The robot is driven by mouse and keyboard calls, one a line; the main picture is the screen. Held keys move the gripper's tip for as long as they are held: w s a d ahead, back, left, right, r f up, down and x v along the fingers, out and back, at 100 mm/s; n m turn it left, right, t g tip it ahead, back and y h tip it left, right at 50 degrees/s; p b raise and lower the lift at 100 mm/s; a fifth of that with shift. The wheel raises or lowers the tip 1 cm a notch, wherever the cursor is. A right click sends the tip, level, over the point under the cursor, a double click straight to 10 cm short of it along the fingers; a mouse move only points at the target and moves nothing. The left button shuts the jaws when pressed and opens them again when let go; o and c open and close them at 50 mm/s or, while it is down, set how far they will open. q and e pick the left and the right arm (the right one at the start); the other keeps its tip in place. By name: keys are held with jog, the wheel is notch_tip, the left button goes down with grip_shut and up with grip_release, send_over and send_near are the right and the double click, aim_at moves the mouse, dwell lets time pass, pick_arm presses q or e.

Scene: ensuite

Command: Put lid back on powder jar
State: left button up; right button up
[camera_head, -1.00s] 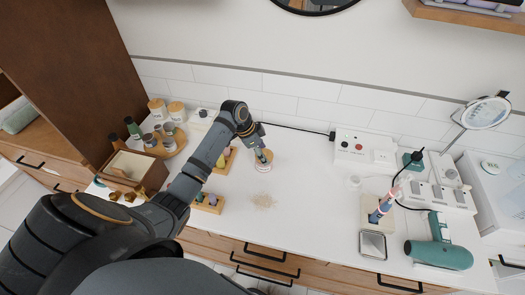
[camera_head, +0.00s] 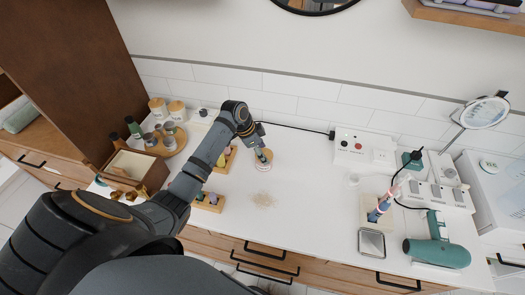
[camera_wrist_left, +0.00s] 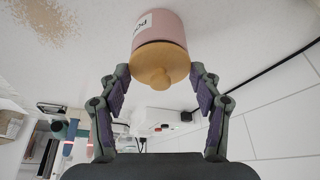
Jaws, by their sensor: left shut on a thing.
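The powder jar is pink with a white label and shows in the left wrist view (camera_wrist_left: 165,28); it stands on the white counter in the head view (camera_head: 264,167). The round wooden lid (camera_wrist_left: 160,66) with a small knob is at the jar's mouth, in line with it. I cannot tell whether it is fully seated. My left gripper (camera_wrist_left: 160,76) has one finger on each side of the lid and is shut on it; in the head view it is above the jar (camera_head: 262,153). My right gripper is not in view.
Spilled powder (camera_head: 264,200) lies in front of the jar. Wooden holders (camera_head: 208,202) stand close by on the left, with a round tray of jars (camera_head: 167,143) farther left. A teal hair dryer (camera_head: 438,254) lies at right. The middle counter is clear.

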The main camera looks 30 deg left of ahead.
pick_arm(q)
jog(key=o, duration=1.1)
jog(key=shift+o, duration=0.9)
jog(key=shift+r, duration=0.1)
notch_tip(320, 180, up, 7)
jog(key=p, duration=0.7)
jog(key=shift+p, duration=0.3)
grip_shut()
